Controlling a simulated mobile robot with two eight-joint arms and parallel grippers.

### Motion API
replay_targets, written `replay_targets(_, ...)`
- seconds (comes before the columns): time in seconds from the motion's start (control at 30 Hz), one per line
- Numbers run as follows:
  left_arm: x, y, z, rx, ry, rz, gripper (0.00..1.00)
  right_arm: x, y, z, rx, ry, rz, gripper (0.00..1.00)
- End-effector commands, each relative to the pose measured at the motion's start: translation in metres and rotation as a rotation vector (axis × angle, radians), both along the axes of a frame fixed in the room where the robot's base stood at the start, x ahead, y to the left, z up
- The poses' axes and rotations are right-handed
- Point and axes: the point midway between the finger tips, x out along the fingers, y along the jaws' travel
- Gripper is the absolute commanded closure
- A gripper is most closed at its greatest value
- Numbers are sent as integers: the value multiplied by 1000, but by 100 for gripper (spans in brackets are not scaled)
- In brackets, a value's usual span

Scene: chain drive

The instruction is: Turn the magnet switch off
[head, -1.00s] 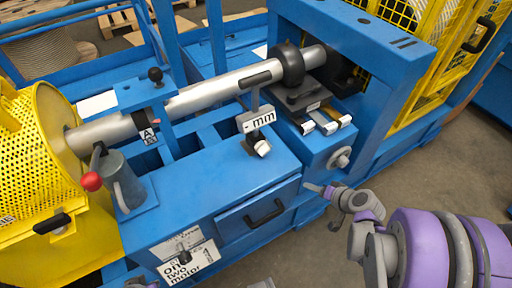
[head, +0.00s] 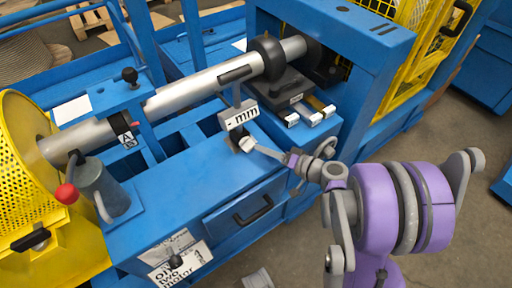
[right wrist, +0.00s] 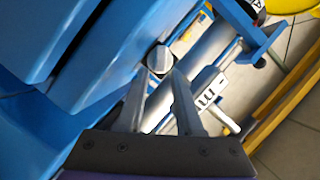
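The magnet switch appears to be the small pale knob (head: 246,144) on the dark block under the "- mm" display (head: 240,116). In the right wrist view the knob (right wrist: 160,60) has a light face and dark sides. My right gripper (head: 254,147) reaches it from the right in the head view. In the right wrist view its two fingers (right wrist: 160,72) are apart, with the knob between or just beyond their tips. I cannot tell whether they touch it. My left gripper is not in view.
The knob stands on a blue machine bench with a drawer handle (head: 253,210). A silver shaft (head: 190,94) runs behind the display. A red-ball lever (head: 67,193) and yellow mesh guard (head: 25,150) are at left. A blue frame (head: 350,40) rises at right.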

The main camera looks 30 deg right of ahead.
Motion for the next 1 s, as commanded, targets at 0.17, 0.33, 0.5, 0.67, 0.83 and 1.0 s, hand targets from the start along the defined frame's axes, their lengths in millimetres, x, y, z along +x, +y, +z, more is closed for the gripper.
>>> replay_targets(0.17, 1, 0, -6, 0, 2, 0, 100, 23, 10, -6, 0, 0, 2, 65)
replay_targets(0.33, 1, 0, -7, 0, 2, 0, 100, 31, 13, -8, 0, 1, -1, 65)
replay_targets(0.5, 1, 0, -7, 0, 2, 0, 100, 32, 13, -8, 0, 0, -1, 65)
replay_targets(0.67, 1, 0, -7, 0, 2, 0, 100, 32, 13, -8, 0, 0, -1, 78)
replay_targets(0.83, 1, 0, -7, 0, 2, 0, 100, 32, 13, -8, 0, 0, -1, 100)
replay_targets(1.0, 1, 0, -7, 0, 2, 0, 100, 32, 13, -8, 0, 0, -1, 100)
